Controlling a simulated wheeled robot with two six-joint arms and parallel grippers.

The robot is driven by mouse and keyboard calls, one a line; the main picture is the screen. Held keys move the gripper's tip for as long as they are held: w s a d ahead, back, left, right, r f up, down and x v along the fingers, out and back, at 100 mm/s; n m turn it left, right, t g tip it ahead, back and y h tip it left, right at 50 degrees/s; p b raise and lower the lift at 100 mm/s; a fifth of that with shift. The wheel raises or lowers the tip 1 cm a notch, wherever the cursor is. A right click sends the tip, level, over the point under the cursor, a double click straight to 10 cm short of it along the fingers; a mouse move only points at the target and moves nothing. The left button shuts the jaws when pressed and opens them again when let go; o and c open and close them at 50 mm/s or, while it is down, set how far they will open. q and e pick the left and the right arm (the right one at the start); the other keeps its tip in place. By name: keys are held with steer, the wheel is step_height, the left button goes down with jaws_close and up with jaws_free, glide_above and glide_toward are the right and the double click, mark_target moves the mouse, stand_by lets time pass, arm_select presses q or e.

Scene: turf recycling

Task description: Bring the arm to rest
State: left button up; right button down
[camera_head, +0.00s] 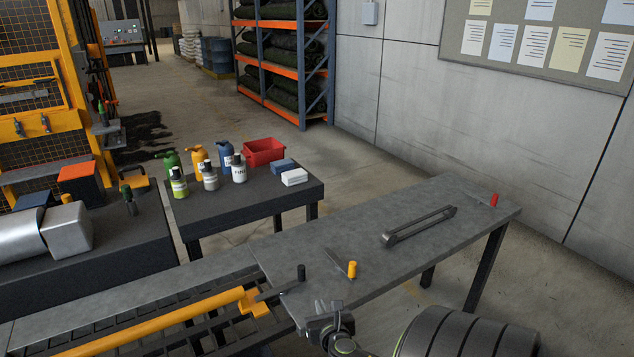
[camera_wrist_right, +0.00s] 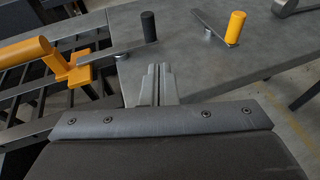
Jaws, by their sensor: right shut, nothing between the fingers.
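My right gripper (camera_head: 328,309) is at the bottom of the head view, near the front edge of the grey table (camera_head: 340,225). In the right wrist view its two fingers (camera_wrist_right: 159,78) are together with nothing between them. The fingertips appear beside the table edge; whether they touch it I cannot tell. My left gripper does not show in the head view.
A black-handled tool (camera_head: 301,273), a yellow-handled tool (camera_head: 351,269), a long dark bar (camera_head: 420,227) and a red-handled tool (camera_head: 494,200) lie on the table. A yellow bar (camera_head: 150,325) runs over the slatted frame at left. Bottles and a red bin (camera_head: 263,151) stand behind.

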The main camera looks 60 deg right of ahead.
steer(key=shift+s+a+r, duration=0.1)
steer(key=shift+s+a, duration=0.1)
steer(key=shift+s, duration=0.15)
steer(key=s+a+f+m+g+y, duration=0.2)
steer(key=s+f+m, duration=0.25)
steer(key=f, duration=0.45)
steer(key=s+a+f+m+g+y, duration=0.15)
steer(key=s+f+m, duration=0.3)
steer(key=f, duration=0.45)
steer(key=s+a+f+m+g+y, duration=0.1)
steer(key=s+a+f+m+g, duration=0.3)
steer(key=f, duration=0.5)
steer(key=s+a+f+m+g+y, duration=0.1)
steer(key=s+a+f+m+y, duration=0.1)
steer(key=s+a+f+m, duration=0.4)
steer(key=s+a+f+m+g+y+b, duration=0.1)
steer(key=s+a+f+m+y, duration=0.1)
steer(key=s+a+f+m, duration=0.4)
steer(key=s+a+m, duration=0.1)
steer(key=s+m, duration=0.2)
steer(key=s, duration=0.2)
steer(key=shift+s+f, duration=0.15)
steer(key=shift+f, duration=0.1)
